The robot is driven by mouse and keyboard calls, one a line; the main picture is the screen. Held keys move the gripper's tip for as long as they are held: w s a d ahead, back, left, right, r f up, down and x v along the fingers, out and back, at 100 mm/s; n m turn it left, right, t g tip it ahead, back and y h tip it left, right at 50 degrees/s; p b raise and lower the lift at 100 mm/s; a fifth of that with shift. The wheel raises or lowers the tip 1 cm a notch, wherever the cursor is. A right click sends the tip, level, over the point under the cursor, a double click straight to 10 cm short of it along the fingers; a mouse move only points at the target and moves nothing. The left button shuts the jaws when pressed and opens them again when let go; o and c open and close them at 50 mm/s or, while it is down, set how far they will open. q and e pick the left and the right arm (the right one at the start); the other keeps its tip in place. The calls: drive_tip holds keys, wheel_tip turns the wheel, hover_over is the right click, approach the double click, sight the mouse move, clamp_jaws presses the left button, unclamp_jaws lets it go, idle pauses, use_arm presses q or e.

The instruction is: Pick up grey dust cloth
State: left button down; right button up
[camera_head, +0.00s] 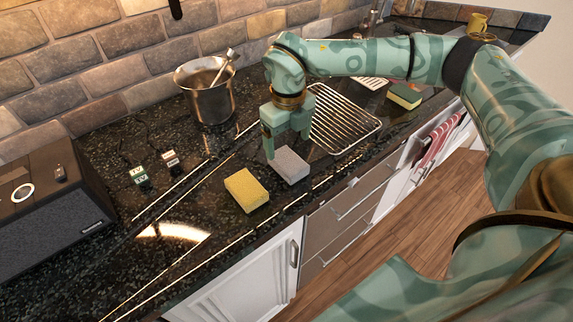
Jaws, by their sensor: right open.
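The grey dust cloth (291,166) lies on the dark speckled countertop near its front edge, looking like a small folded grey block. My right gripper (287,150) points down right at the cloth, with its fingers open. One finger is at the cloth's left side; the other finger is partly hidden, so I cannot tell whether they touch the cloth. My left gripper is not in view.
A yellow sponge (246,190) lies just left of the cloth. A wire rack (345,122) is to the right, and a metal pot (208,98) stands behind. A dark speaker (50,210) is at the left. A green-and-yellow sponge (404,97) lies farther right.

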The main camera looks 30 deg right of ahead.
sight(288, 160)
drive_tip(key=f, duration=0.2)
drive_tip(key=f+b, duration=0.1)
drive_tip(key=f, duration=0.3)
drive_tip(key=shift+s+a, duration=0.2)
drive_tip(key=shift+s, duration=0.15)
drive_tip(key=c, duration=1.1)
